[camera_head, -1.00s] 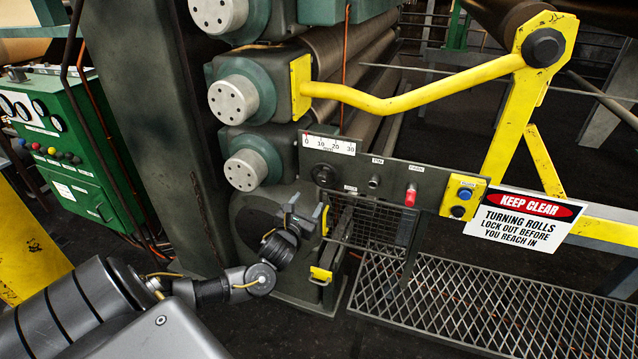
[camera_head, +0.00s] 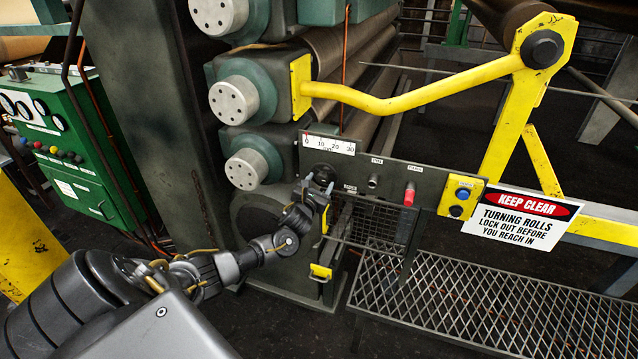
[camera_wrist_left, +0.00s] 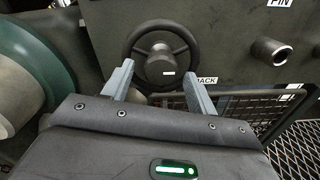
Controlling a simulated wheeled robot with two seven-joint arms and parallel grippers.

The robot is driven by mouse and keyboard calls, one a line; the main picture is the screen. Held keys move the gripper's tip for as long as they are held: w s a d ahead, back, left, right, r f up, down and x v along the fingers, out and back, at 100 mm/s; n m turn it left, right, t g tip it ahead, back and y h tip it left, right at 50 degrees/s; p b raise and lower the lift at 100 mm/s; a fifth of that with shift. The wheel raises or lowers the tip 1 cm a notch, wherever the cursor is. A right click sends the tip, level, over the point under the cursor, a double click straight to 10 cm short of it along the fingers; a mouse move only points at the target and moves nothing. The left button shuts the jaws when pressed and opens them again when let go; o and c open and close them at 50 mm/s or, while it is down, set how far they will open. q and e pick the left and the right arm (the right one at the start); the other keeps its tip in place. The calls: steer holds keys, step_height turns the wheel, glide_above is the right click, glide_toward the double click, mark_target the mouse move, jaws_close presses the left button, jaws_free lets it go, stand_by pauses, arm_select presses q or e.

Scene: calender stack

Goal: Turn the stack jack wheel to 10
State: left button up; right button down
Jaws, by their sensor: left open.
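The stack jack wheel is a black spoked handwheel (camera_wrist_left: 160,55) on the dark panel in the left wrist view, with a "JACK" label at its lower right. In the head view the wheel (camera_head: 324,172) is small and partly covered by my fingers. The scale (camera_head: 329,145) above it reads 0 to 30, with a red mark near 0. My left gripper (camera_head: 318,185) is open just in front of the wheel. In the left wrist view its fingers (camera_wrist_left: 158,82) stand apart at the wheel's lower left and lower right. I cannot tell whether they touch it. My right gripper is out of view.
Right of the wheel, the panel carries a metal pin (camera_head: 373,181), a red handle (camera_head: 409,194) and a yellow button box (camera_head: 461,196). A wire mesh guard (camera_head: 372,222) hangs below. A "KEEP CLEAR" sign (camera_head: 522,216) and a grating (camera_head: 480,310) lie farther right.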

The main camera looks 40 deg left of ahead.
arm_select(q)
steer(key=c, duration=1)
steer(key=shift+n, duration=0.3)
